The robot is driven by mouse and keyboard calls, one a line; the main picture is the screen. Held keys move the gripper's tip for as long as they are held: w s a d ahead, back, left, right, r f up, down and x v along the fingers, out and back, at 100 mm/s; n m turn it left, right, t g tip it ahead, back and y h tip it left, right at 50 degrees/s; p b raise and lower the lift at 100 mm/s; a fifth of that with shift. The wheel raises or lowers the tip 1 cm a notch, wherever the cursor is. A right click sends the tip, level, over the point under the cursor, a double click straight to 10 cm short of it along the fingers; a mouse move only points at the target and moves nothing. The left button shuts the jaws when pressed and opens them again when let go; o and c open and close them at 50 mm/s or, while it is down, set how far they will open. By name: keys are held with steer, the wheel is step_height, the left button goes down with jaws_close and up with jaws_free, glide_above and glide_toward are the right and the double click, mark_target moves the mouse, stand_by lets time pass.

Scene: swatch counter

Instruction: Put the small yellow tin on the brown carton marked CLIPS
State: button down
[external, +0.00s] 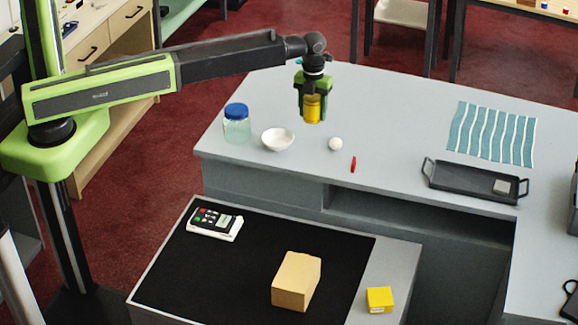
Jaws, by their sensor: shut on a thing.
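The small yellow tin (312,107) is held in my gripper (312,118), which points down above the grey counter (400,110). My gripper is shut on the tin, with one finger on each side, and the tin appears clear of the surface. A brown carton (297,281) sits on the black mat (230,275) of the lower front counter; no CLIPS marking is readable from here. A yellow box (380,299) sits to the right of the carton, on the grey strip beside the mat.
Near my gripper are a blue-lidded jar (237,124), a white bowl (278,139), a white ball (335,144) and a red item (353,164). A dark tray (474,183) and blue striped cloth (491,133) lie right. A card terminal (214,223) sits on the mat's far left.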

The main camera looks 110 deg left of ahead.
steer(key=w+d+f+m+b, duration=0.2)
steer(key=d+f+b, duration=0.1)
steer(key=d, duration=1.6)
steer(key=w+d+f+m+b, duration=0.1)
steer(key=d+f+m+b, duration=0.1)
steer(key=d, duration=1.7)
steer(key=w+d+f+m+b, duration=0.2)
steer(key=d+f+b, duration=0.1)
steer(key=d, duration=1.6)
steer(key=b, duration=0.7)
glide_above(296, 277)
steer(key=f, duration=0.7)
steer(key=shift+d+f, duration=0.1)
steer(key=shift+d, duration=0.15)
steer(key=shift+w+a, duration=0.1)
steer(key=shift+a, duration=0.3)
step_height(296, 277, down, 4)
steer(key=b, duration=0.4)
steer(key=shift+f+b, duration=0.25)
steer(key=shift+b, duration=0.1)
steer(key=c, duration=0.6)
jaws_free()
steer(key=shift+r, duration=0.1)
